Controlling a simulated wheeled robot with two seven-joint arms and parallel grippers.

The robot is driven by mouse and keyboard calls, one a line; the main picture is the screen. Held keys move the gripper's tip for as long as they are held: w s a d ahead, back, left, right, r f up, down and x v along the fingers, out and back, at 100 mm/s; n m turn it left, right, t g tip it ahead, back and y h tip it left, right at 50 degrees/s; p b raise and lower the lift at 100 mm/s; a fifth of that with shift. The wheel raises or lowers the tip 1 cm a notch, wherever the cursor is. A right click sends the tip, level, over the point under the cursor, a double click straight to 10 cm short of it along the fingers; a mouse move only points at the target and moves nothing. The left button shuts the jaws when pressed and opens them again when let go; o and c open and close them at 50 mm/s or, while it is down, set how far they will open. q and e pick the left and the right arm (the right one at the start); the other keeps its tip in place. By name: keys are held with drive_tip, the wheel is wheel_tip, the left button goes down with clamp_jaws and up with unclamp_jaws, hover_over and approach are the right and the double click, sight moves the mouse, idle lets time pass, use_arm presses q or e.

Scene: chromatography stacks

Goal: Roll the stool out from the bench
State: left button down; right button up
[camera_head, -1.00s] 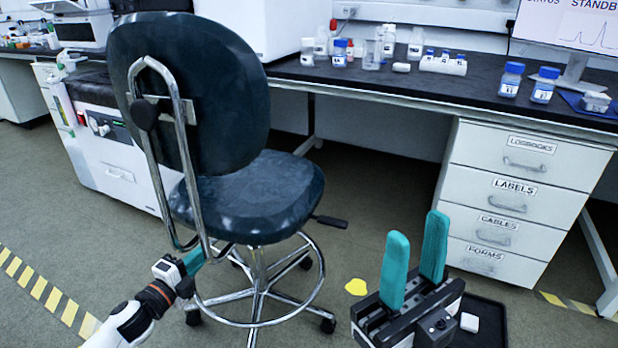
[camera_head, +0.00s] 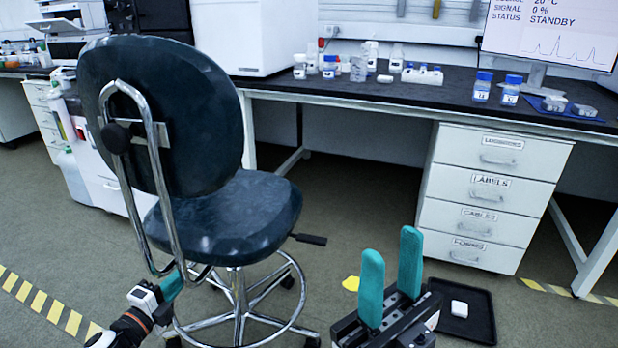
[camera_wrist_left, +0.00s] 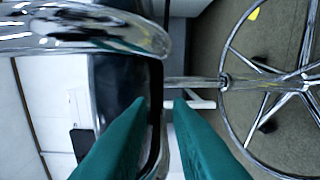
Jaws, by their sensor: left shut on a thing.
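The stool (camera_head: 235,215) has a dark blue padded seat, a large dark backrest (camera_head: 165,115) and a bent chrome frame tube behind it. It stands on a chrome base with a foot ring (camera_head: 290,322) and casters. My left gripper (camera_head: 178,275) is shut at the lower bend of the chrome tube, below the backrest. In the left wrist view its teal fingers (camera_wrist_left: 160,108) flank the narrow grip spot, with chrome tube above and the foot ring at right. The bench (camera_head: 400,95) stands behind the stool. My right gripper (camera_head: 391,262) is open and empty at front right.
A white drawer unit (camera_head: 490,195) stands under the bench. A black tray (camera_head: 470,325) with a small white block lies on the floor by my right gripper. A yellow spot (camera_head: 350,284) marks the floor. Striped tape (camera_head: 45,305) runs at lower left. Several bottles stand on the bench.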

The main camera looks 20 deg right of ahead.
use_arm(q)
drive_tip(key=shift+w+d+r, duration=0.3)
drive_tip(key=shift+d+r, duration=0.15)
drive_tip(key=shift+r, duration=0.3)
drive_tip(key=shift+f+b, duration=0.2)
drive_tip(key=shift+b, duration=0.2)
drive_tip(key=shift+f+b, duration=0.65)
drive_tip(key=shift+b, duration=0.15)
drive_tip(key=shift+s, duration=0.1)
drive_tip(key=c, duration=1.2)
unclamp_jaws()
drive_tip(key=shift+a+f, duration=0.1)
drive_tip(key=shift+f, duration=0.05)
drive_tip(key=shift+c, duration=0.2)
drive_tip(key=shift+f, duration=0.1)
drive_tip(key=shift+s+f, duration=0.1)
